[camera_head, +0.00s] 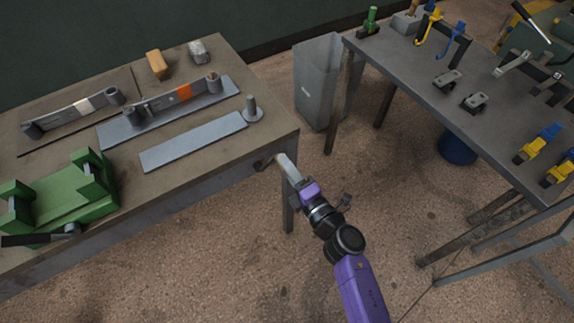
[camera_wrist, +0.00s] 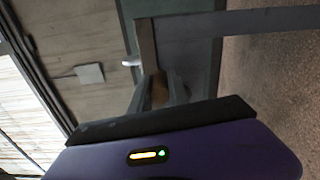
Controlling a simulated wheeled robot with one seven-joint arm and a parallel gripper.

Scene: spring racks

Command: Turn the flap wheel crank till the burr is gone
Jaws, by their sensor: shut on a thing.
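My gripper (camera_head: 279,163) is at the front right corner of the left bench, just off its edge. It is shut on a small brown knob, which shows between the two grey fingers in the wrist view (camera_wrist: 159,92). A small dark piece (camera_head: 264,164) juts from the bench edge beside the fingertips. I cannot tell whether the knob belongs to the crank. No flap wheel or burr can be made out.
The left bench (camera_head: 215,170) holds two leaf springs (camera_head: 185,93), a flat grey bar (camera_head: 194,142), a grey post (camera_head: 252,109) and a green vise (camera_head: 62,198). A grey bin (camera_head: 320,85) stands between the benches. The right bench (camera_head: 430,85) carries several tools. Floor around my arm is clear.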

